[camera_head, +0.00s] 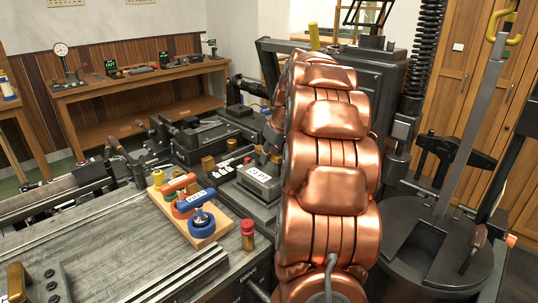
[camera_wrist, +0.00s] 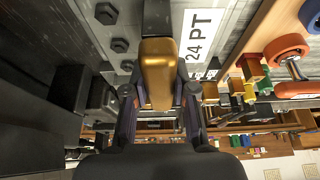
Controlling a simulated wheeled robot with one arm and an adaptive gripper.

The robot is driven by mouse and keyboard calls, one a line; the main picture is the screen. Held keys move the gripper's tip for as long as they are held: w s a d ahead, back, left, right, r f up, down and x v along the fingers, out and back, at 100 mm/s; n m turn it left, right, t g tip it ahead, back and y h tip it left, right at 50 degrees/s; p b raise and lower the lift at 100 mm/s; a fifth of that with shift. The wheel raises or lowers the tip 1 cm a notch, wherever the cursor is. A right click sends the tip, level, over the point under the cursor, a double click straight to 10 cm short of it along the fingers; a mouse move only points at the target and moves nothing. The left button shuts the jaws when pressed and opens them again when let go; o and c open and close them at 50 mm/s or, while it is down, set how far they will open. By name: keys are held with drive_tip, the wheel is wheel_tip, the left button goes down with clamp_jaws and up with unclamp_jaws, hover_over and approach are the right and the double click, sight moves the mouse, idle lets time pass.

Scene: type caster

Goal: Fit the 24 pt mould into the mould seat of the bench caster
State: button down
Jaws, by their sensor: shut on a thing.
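The 24 pt mould is a grey block with a white "24 PT" label (camera_wrist: 197,37) in the wrist view. A labelled dark block, probably the same mould (camera_head: 258,184), shows just left of my copper arm in the head view. My gripper (camera_wrist: 158,97) has its fingers closed on both sides of the mould's brass handle (camera_wrist: 157,72). In the head view my arm hides the gripper. The mould seat cannot be made out clearly, and I cannot tell whether the mould touches it. The dark bench caster (camera_head: 222,137) spreads behind and left of the mould.
A wooden board (camera_head: 211,236) with orange and blue handled tools lies left of the mould. The grey bench top (camera_head: 110,237) has bare room at left. A round dark pot (camera_head: 432,250) stands at right.

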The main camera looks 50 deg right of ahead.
drive_tip(key=shift+f+b, duration=0.4)
drive_tip(key=shift+f, duration=0.15)
drive_tip(key=c, duration=0.9)
unclamp_jaws()
drive_tip(key=shift+o, duration=0.2)
drive_tip(key=v, duration=1.2)
drive_tip(key=s+a+f+g+y+p, duration=0.1)
drive_tip(key=s+a+f+g+p, duration=0.1)
drive_tip(key=a, duration=1.1)
drive_tip(key=s+a+f+g+p, duration=0.1)
drive_tip(key=s+a+f, duration=0.2)
drive_tip(key=a, duration=1)
drive_tip(key=s+a+f+g+p, duration=0.1)
drive_tip(key=s+a+f, duration=0.2)
drive_tip(key=s, duration=0.3)
drive_tip(key=s+a+f+g, duration=0.1)
drive_tip(key=s+a+f, duration=0.2)
drive_tip(key=s, duration=0.4)
drive_tip(key=s+a+f+g+h+p, duration=0.1)
drive_tip(key=s+a+f, duration=0.2)
drive_tip(key=s+a, duration=0.2)
drive_tip(key=s, duration=0.2)
drive_tip(key=shift+s+p, duration=0.25)
drive_tip(key=shift+p, duration=0.1)
